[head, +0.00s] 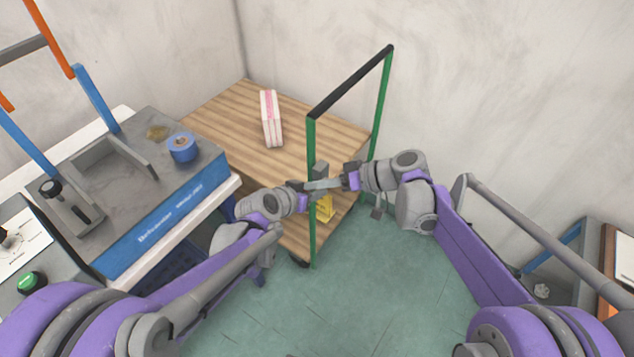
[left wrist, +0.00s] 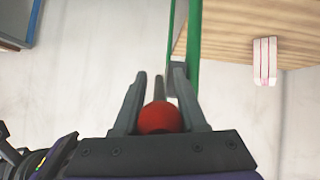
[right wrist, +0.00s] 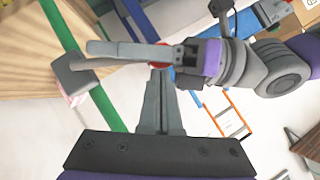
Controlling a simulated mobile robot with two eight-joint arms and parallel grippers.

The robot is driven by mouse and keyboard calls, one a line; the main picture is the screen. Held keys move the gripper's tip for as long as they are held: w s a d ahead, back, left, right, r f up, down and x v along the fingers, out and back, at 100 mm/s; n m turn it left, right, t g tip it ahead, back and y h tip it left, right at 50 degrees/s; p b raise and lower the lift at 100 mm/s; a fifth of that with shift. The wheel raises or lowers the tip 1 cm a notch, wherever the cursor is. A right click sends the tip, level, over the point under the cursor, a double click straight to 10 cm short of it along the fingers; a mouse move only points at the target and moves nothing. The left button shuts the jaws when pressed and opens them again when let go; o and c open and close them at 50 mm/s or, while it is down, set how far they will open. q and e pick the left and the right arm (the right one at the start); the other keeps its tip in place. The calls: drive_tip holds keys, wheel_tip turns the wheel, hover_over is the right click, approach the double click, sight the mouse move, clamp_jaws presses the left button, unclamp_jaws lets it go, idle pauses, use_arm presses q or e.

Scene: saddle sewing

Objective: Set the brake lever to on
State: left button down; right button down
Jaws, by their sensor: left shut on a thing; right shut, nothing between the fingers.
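The brake lever is on the cart's near green post (head: 311,225). Its grey bracket (right wrist: 76,75) is clamped to that post, and a thin grey rod runs to a red knob (left wrist: 160,117). My left gripper (left wrist: 160,76) has its fingers on either side of the knob and is shut on the lever. In the right wrist view the left fingers cover most of the knob (right wrist: 160,64). My right gripper (right wrist: 157,80) is shut and empty, its tips close to the left fingers and knob; I cannot tell whether they touch. No on or off marking is readable.
The cart's wooden deck (head: 225,113) carries a white and pink striped packet (head: 270,118). A black handle bar (head: 350,80) joins the green posts. A blue-grey machine (head: 165,220) stands left. Green floor (head: 365,285) is clear in front.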

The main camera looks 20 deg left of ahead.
use_arm(q)
drive_tip(key=shift+w+d, duration=0.1)
use_arm(e)
drive_tip(key=shift+s+a+f, duration=0.25)
drive_tip(key=shift+s+f, duration=0.2)
drive_tip(key=shift+f, duration=0.25)
use_arm(q)
drive_tip(key=c, duration=0.5)
unclamp_jaws()
drive_tip(key=shift+c, duration=0.2)
drive_tip(key=v, duration=0.8)
drive_tip(key=s+f+n+g+y, duration=0.1)
drive_tip(key=s+f+g+y, duration=0.1)
drive_tip(key=s, duration=0.8)
drive_tip(key=s+f+g+y, duration=0.1)
drive_tip(key=s+f+g, duration=0.2)
drive_tip(key=s, duration=0.8)
drive_tip(key=shift+a+f+n+y, duration=0.25)
drive_tip(key=shift+f+n+y, duration=0.15)
drive_tip(key=shift+f, duration=0.05)
use_arm(e)
drive_tip(key=f, duration=0.1)
drive_tip(key=s+n+t, duration=0.1)
drive_tip(key=f+n+t+h, duration=0.1)
drive_tip(key=shift+s+a+f, duration=0.15)
drive_tip(key=shift+a+f, duration=0.1)
drive_tip(key=shift+f, duration=0.1)
